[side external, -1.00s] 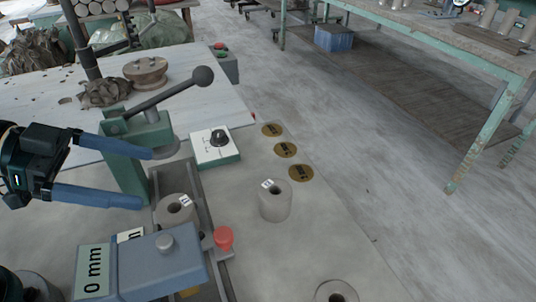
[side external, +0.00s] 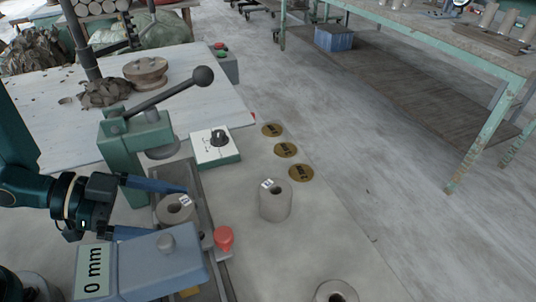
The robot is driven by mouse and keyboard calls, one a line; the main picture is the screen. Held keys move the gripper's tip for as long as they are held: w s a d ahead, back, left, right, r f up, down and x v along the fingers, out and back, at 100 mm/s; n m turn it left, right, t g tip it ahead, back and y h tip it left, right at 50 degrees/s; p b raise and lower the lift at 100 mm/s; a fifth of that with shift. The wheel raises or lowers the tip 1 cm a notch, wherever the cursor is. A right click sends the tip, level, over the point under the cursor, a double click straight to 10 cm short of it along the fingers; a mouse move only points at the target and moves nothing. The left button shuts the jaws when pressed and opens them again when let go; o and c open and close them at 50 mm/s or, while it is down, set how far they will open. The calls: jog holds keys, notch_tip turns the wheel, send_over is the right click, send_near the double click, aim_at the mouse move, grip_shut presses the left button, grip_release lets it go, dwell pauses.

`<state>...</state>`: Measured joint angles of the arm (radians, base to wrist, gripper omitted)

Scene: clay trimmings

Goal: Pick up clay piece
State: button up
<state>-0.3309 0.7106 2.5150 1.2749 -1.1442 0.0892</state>
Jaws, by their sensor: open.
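A grey clay piece (side external: 174,209), a short cylinder with a hole in its top and a white tag, stands in the metal channel (side external: 206,210). A second tagged clay cylinder (side external: 275,204) stands on the table to its right. A third (side external: 335,293) is cut off by the bottom edge. My gripper (side external: 170,211) is open, with blue fingers pointing right. Its far finger appears behind the piece in the channel, its near finger in front and to the left. The near finger is partly hidden by the blue-grey block. I cannot tell whether either finger touches the piece.
The blue-grey "0 mm" block (side external: 160,262) with a red knob (side external: 223,239) is close in front. A green lever press (side external: 130,150) rises behind. A white switch box (side external: 215,150) and brass discs (side external: 286,150) lie beyond. The table's right side is mostly clear.

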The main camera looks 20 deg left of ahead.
aim_at(174, 206)
jog(key=shift+w+d+f, duration=0.3)
jog(key=shift+w+d, duration=0.05)
jog(key=shift+d, duration=0.15)
grip_shut()
jog(key=shift+r, duration=0.25)
jog(key=shift+r, duration=4.85)
jog(key=w+a+r+n+t+y, duration=0.2)
jog(key=a+r+n+y, duration=0.1)
jog(key=a+r, duration=0.3)
jog(key=w+a+r+n+t+y, duration=0.2)
jog(key=a+r+n+t+y, duration=0.1)
jog(key=a, duration=0.5)
notch_tip(174, 206, up, 3)
jog(key=shift+w+f+n+y, duration=0.1)
jog(key=shift+w+n+y, duration=0.2)
jog(key=shift+n, duration=0.5)
